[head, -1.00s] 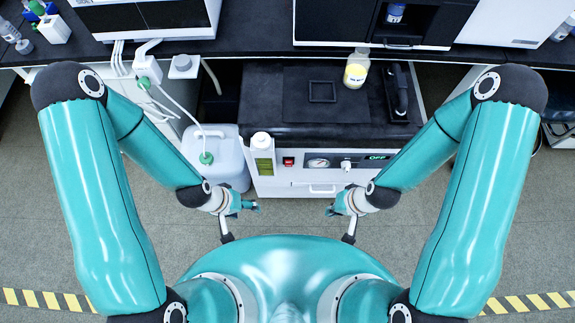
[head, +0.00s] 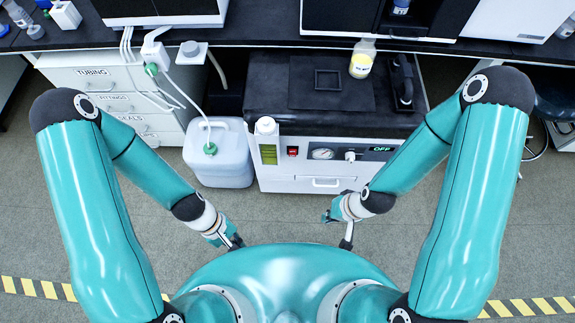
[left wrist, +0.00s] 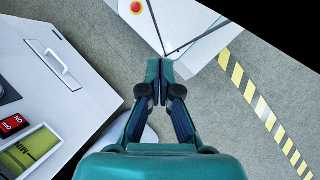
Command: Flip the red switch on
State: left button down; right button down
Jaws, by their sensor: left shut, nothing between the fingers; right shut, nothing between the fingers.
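The red switch (head: 293,152) is on the front panel of a white unit (head: 285,182) with a black top, left of a round gauge (head: 322,153). A green display reading OFF (head: 381,149) is at the panel's right. In the left wrist view the switch (left wrist: 14,124) shows at the left edge, with ON lettering on it. My left gripper (head: 235,243) is shut and empty, in front of the unit and apart from it, low and left of the switch. Its closed fingertips (left wrist: 160,70) are well right of the switch. My right gripper (head: 328,216) is shut and empty, below the panel.
A white jug (head: 218,160) with a tube stands left of the unit. The grey floor (head: 290,222) in front is clear.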

pick_arm(q)
jog(key=s+d+f+n+g+h+b, duration=0.3)
jog(key=s+d+n+h+b, duration=0.1)
jog(key=n, duration=0.4)
jog(key=w+d+n+t+h+b, duration=0.55)
jog(key=w+d+n+h, duration=0.2)
jog(key=n, duration=0.75)
jog(key=w+a+f+n+t+y+b, duration=0.1)
jog(key=w+a+f+n+t+b, duration=0.1)
jog(key=w+n+t, duration=0.4)
jog(key=w+a+f+n+t+y+b, duration=0.1)
jog(key=w+a+f+n+t+y, duration=0.1)
jog(key=w+n+t, duration=0.3)
jog(key=w+a+n, duration=0.1)
jog(key=w+n, duration=0.2)
jog(key=shift+w+a+f+t+b, duration=0.15)
jog(key=shift+w+f+t+b, duration=0.1)
jog(key=shift+f+t+b, duration=0.1)
